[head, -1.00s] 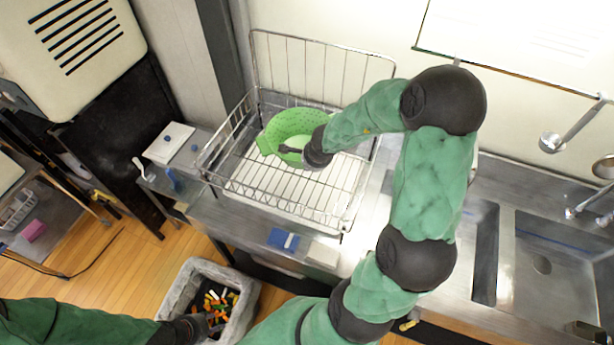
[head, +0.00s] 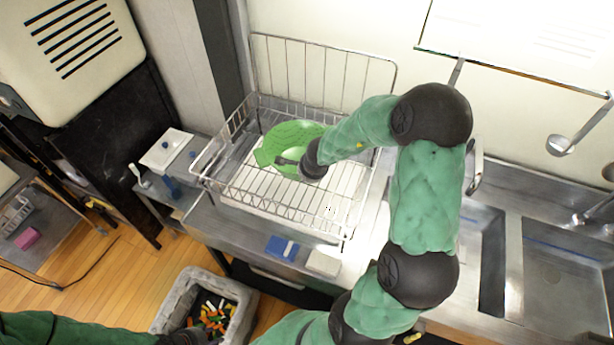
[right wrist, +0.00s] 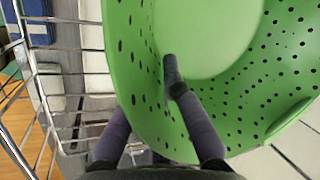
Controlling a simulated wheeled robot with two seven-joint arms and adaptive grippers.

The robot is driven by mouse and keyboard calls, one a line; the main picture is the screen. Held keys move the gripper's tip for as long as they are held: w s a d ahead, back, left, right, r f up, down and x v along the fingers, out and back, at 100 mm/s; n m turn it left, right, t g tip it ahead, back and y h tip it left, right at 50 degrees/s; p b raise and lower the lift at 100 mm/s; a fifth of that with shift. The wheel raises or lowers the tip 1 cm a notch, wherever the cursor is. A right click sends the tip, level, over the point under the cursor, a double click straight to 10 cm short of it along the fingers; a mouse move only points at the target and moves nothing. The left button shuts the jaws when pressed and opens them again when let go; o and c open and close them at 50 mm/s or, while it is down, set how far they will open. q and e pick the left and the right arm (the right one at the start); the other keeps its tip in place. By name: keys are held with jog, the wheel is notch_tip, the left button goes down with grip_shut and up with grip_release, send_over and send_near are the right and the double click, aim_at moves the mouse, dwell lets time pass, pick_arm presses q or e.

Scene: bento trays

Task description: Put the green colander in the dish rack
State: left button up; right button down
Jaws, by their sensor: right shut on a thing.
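The green colander (head: 290,138) is in the wire dish rack (head: 250,188), toward its back left part, tilted with its open side facing up and to the front. My right gripper (head: 290,163) reaches in from the right and is shut on the colander's wall. In the right wrist view the colander (right wrist: 215,100) fills the middle and right, with one finger inside it and the other outside (right wrist: 172,125). Whether the colander's base touches the rack floor cannot be told. My left gripper (head: 178,338) is low at the front, partly cut off, its fingers unclear.
A blue sponge (head: 282,247) and a white block (head: 323,261) lie on the counter in front of the rack. A bin (head: 180,300) with scraps stands on the floor. The sink (head: 555,265) is at the right. The rack's front right part is empty.

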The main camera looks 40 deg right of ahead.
jog(key=shift+f, duration=0.5)
jog(key=c, duration=1.4)
grip_release()
jog(key=shift+r, duration=0.1)
jog(key=shift+r, duration=0.3)
jog(key=p+v, duration=0.8)
jog(key=v, duration=0.4)
jog(key=shift+r, duration=0.25)
jog(key=shift+a+f, duration=0.1)
